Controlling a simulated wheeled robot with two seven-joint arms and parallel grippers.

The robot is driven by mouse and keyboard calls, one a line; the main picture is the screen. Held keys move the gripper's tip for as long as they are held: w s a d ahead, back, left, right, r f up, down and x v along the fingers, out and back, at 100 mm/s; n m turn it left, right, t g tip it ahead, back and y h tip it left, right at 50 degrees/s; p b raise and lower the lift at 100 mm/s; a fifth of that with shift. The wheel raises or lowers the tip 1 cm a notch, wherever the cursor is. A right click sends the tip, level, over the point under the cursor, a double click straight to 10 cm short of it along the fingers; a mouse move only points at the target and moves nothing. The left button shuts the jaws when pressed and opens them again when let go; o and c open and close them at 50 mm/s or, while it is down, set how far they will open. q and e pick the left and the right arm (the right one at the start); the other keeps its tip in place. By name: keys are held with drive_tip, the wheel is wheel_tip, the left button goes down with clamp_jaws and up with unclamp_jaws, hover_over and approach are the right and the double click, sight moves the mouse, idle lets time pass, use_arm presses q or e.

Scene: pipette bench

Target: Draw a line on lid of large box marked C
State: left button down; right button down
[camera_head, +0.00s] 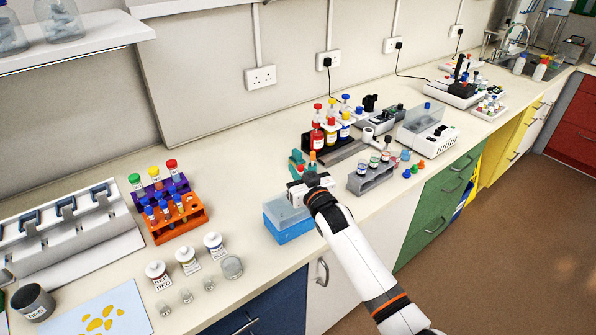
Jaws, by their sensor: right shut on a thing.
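A blue box (292,234) with a pale translucent lid (284,211) stands near the front edge of the bench. No letter C can be read on it from here. My right gripper (305,187) is just above and behind the box's right side. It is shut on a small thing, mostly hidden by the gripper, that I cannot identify. Teal and orange parts (297,160) show just behind the gripper; I cannot tell whether they belong to what it holds. My left gripper is not in view.
An orange rack (177,228) of capped tubes stands left of the box. White bottles (187,258) and a tips pot (32,302) are nearer the front. A grey rack (372,178) of small bottles is to the right. Bare bench lies between orange rack and box.

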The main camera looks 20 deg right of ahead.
drive_tip(key=shift+r, duration=0.15)
idle(0.8)
wheel_tip(320, 180, up, 5)
drive_tip(key=p, duration=0.4)
drive_tip(key=shift+p, duration=0.4)
